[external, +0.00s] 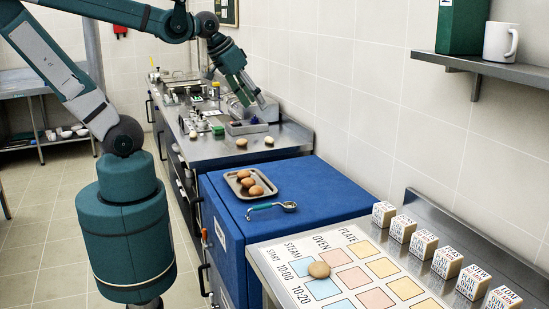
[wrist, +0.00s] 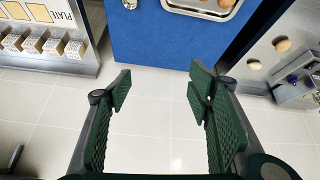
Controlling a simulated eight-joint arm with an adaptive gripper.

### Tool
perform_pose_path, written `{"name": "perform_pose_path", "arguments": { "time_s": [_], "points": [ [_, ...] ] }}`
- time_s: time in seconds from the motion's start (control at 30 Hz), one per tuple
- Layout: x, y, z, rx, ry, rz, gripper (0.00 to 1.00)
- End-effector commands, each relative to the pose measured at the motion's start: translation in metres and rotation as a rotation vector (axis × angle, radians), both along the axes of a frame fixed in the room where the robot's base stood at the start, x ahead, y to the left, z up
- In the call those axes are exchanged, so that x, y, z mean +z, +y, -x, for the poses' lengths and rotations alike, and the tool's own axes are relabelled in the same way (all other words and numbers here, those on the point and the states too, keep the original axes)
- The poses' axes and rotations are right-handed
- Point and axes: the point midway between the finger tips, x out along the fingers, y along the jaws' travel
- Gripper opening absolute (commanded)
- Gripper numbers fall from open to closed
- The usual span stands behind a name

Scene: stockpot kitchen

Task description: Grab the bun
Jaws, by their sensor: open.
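A round tan bun-like piece (external: 319,269) rests on the printed chart in the external view, by the first column. Several brown rounded pieces (external: 249,183) lie in a small metal tray (external: 232,181) on the blue cabinet; I cannot tell whether they are buns or eggs. Two more round pieces, one pale (external: 269,140) and one brown (external: 241,142), sit on the steel counter; two also show at right in the wrist view (wrist: 282,44). My gripper (wrist: 160,86) is open and empty, with floor tiles seen between its fingers. In the external view it hangs above the far counter, away from the chart.
A ladle-like scoop (external: 288,206) lies on the blue cabinet (external: 300,178) in front of the tray. Several printed cubes (external: 424,244) line the chart's right side. Small equipment crowds the steel counter (external: 215,152). A wall shelf (external: 490,66) holds a white mug (external: 499,42).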

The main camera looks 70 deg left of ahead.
Motion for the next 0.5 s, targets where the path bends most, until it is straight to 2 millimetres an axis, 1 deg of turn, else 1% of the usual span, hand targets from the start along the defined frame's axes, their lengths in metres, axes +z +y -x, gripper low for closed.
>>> {"name": "perform_pose_path", "arguments": {
  "time_s": [0.1,0.27,0.5],
  "points": [
    [0.002,0.016,-0.015,0.053,0.022,0.015,0.51],
    [0.002,0.037,-0.032,0.123,0.051,0.036,0.51],
    [-0.002,0.072,-0.057,0.228,0.095,0.068,0.51]
  ]
}}
